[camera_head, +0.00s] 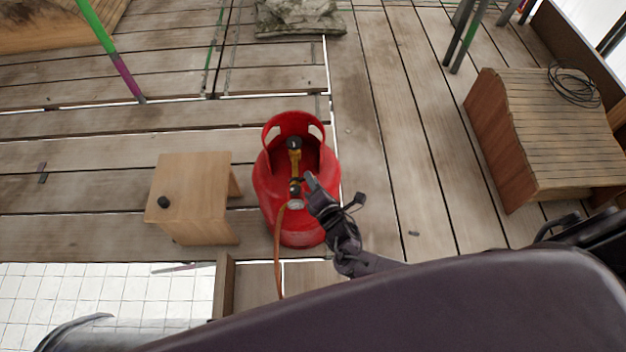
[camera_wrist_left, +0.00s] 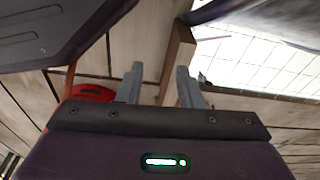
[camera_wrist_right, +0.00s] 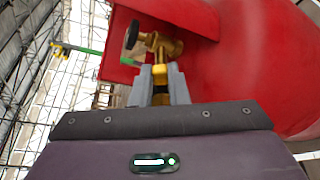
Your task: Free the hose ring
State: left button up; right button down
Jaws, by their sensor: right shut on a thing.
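A red gas cylinder (camera_head: 300,230) stands upright on the deck, with a brass valve (camera_head: 294,158) and dark knob (camera_head: 294,142) inside its collar. The hose ring (camera_head: 295,188) is at the valve's near end. An orange-brown hose (camera_head: 278,250) runs down from there. My right gripper (camera_head: 308,183) is at this fitting; in the right wrist view its jaws (camera_wrist_right: 160,85) are shut on a brass piece, apparently the ring, largely hidden between the fingers. My left gripper (camera_wrist_left: 158,82) is open and empty in the left wrist view, with part of the red cylinder (camera_wrist_left: 92,92) beyond it.
A small wooden stool (camera_head: 185,190) with a black knob (camera_head: 163,202) on top stands left of the cylinder. A slatted wooden crate (camera_head: 560,140) with coiled cable (camera_head: 575,86) is at the right. A stone block (camera_head: 300,18) lies at the back. Planks between are mostly clear.

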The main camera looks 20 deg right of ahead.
jog(key=c, duration=1.4)
grip_release()
